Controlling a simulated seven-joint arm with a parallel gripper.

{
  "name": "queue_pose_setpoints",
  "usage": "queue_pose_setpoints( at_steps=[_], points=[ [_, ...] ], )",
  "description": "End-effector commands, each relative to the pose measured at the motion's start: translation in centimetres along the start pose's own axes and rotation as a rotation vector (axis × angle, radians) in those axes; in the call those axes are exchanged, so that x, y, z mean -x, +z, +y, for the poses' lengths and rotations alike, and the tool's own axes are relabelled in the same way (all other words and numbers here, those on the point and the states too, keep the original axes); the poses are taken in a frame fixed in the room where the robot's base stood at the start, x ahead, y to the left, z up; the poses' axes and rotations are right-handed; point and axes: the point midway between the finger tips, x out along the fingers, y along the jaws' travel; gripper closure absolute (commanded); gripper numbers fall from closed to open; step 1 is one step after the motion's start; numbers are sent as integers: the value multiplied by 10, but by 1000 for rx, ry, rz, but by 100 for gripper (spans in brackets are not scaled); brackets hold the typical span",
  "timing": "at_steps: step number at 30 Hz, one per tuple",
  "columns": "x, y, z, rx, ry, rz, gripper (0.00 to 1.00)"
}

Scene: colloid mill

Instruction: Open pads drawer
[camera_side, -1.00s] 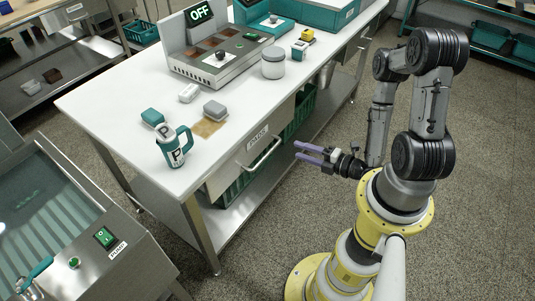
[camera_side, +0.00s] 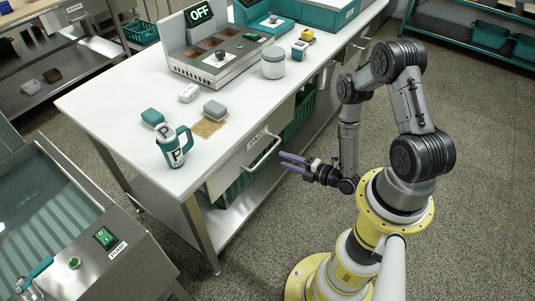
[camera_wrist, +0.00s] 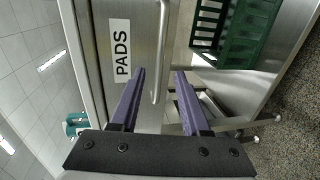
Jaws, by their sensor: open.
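The pads drawer (camera_side: 235,167) is set under the white worktop and appears shut, with its front flush. Its PADS label (camera_wrist: 121,50) shows in the wrist view, left of the handle. The bar handle (camera_side: 264,152) is pale metal and also shows in the wrist view (camera_wrist: 160,52). My gripper (camera_side: 281,160) is open, its purple fingers pointing at the drawer front close to the handle. In the wrist view the fingers (camera_wrist: 158,72) lie on either side of the handle's line, with the handle ahead of the tips. I cannot tell the exact gap, but nothing is gripped.
The worktop (camera_side: 120,110) holds a mug marked P (camera_side: 174,150), a grey-topped pad (camera_side: 215,109) on a brown stain, and a machine with an OFF display (camera_side: 198,14). Green crates (camera_side: 300,110) stand on the shelf below.

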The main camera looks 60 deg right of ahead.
Motion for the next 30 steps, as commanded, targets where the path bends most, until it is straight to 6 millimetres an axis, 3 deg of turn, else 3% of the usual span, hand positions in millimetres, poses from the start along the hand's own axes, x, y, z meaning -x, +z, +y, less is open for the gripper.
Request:
queue_pose_setpoints(
  at_steps=[6, 13, 18, 27, 30],
  points=[
    [-40, -2, 0, 2, 3, 5, 53],
    [-73, -1, 0, 0, 0, 2, 53],
    [-84, 0, 0, 0, 0, 0, 53],
    [-85, 0, 0, -1, -1, 0, 53],
    [-85, 0, 0, -1, 0, 0, 71]
  ],
)
